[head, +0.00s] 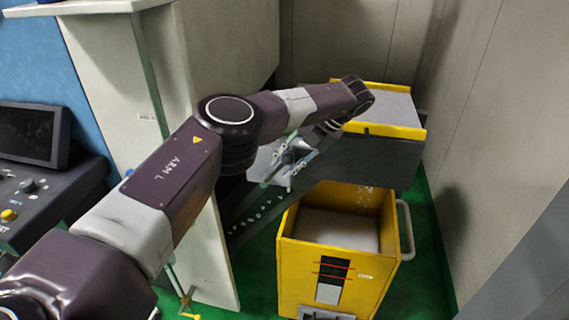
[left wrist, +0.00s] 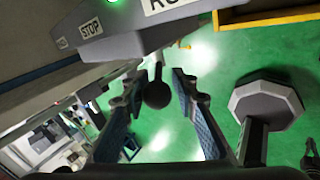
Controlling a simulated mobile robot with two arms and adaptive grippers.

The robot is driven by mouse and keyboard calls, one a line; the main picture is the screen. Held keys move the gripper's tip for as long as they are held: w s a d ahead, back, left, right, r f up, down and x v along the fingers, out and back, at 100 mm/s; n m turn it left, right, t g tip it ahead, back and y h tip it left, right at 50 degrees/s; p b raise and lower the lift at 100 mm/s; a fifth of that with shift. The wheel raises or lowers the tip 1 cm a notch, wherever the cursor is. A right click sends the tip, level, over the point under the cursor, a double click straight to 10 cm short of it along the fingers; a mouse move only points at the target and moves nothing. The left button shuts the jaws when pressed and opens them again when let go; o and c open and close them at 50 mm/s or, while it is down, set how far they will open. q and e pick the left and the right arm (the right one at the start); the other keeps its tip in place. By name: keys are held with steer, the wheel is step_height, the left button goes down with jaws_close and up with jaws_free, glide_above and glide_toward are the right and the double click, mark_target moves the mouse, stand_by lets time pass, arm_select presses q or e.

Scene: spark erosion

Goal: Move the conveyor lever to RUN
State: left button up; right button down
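The conveyor lever shows in the left wrist view as a dark round knob (left wrist: 157,95) on a short stem below a grey control box (left wrist: 140,35). The box carries a STOP label (left wrist: 90,28) and a partly cut-off label starting with RU (left wrist: 168,4). I cannot tell the lever's exact setting. My left gripper (left wrist: 158,78) is open, with one finger on each side of the knob; contact is not clear. In the head view my left gripper (head: 280,173) is beside the conveyor (head: 378,160), and the lever cannot be made out. My right gripper is not in view.
A yellow bin cart (head: 300,267) with a pale handle stands in front of the conveyor. A tall pale cabinet (head: 115,85) and a control desk with a dark screen (head: 35,133) are at left. Grey walls close in the right. A green lamp (left wrist: 112,2) glows on the control box.

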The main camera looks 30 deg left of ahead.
arm_select(q)
steer(key=shift+v, duration=3.75)
